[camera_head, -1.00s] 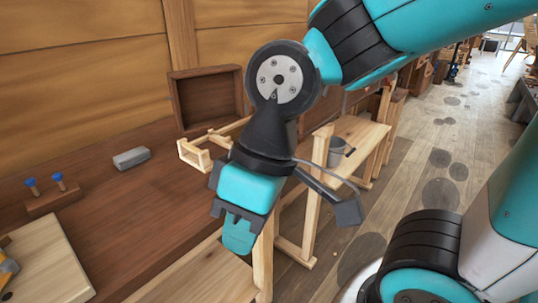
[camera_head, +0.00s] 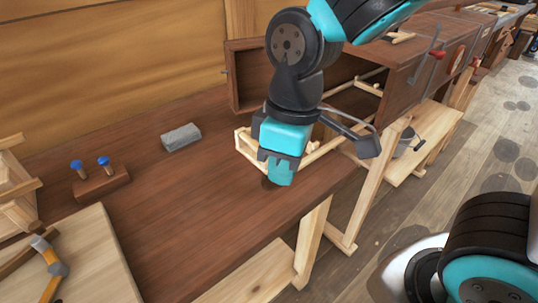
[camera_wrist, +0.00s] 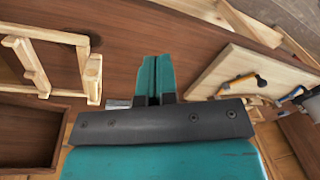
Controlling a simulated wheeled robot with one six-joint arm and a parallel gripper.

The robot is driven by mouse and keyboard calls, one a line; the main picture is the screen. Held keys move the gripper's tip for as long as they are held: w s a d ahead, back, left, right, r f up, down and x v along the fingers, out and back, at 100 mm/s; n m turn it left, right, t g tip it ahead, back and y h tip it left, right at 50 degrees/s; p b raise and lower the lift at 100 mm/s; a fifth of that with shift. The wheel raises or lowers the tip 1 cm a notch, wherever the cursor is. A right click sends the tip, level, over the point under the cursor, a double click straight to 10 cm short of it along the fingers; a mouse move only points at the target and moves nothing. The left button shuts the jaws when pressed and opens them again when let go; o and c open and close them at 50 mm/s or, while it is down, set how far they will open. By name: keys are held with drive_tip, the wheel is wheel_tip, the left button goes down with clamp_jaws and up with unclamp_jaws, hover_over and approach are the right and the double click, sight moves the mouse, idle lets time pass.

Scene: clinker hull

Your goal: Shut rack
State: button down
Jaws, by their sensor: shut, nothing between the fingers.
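The rack is a light wood frame (camera_head: 243,143) sticking out of a dark wood cabinet (camera_head: 400,75) over the brown bench top. It also shows at the left of the wrist view (camera_wrist: 93,75), with its crossbars and end post. My gripper (camera_head: 280,178) is shut and empty, pointing down in front of the rack's outer end and hiding part of it in the head view. In the wrist view the closed fingers (camera_wrist: 157,78) are beside the rack's end, with a visible gap. Whether any part touches the rack cannot be told from the head view.
A dark rimmed wood panel or box (camera_head: 236,80) stands behind the rack. A grey block (camera_head: 181,137), a holder with blue-topped pegs (camera_head: 102,186), and a pale board (camera_head: 85,265) with a yellow-handled tool (camera_head: 50,262) are to the left. The bench middle is clear.

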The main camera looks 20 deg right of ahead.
drive_tip(key=w+a+f+n+t+h+p, duration=0.3)
drive_tip(key=w+a+f+n+h+p, duration=0.4)
drive_tip(key=n+h+p, duration=0.4)
drive_tip(key=shift+n+y, duration=0.4)
drive_tip(key=p+x, duration=0.1)
drive_tip(key=x, duration=0.1)
drive_tip(key=p+x, duration=0.1)
drive_tip(key=x, duration=0.2)
drive_tip(key=w+p+x, duration=0.1)
drive_tip(key=x, duration=0.2)
drive_tip(key=shift+d+r+p, duration=0.25)
drive_tip(key=shift+d+p, duration=0.1)
drive_tip(key=d+p, duration=0.1)
drive_tip(key=w+d+p, duration=0.1)
drive_tip(key=d, duration=0.1)
drive_tip(key=shift+d, duration=0.1)
drive_tip(key=shift+w+d+f, duration=0.2)
drive_tip(key=shift+d, duration=0.15)
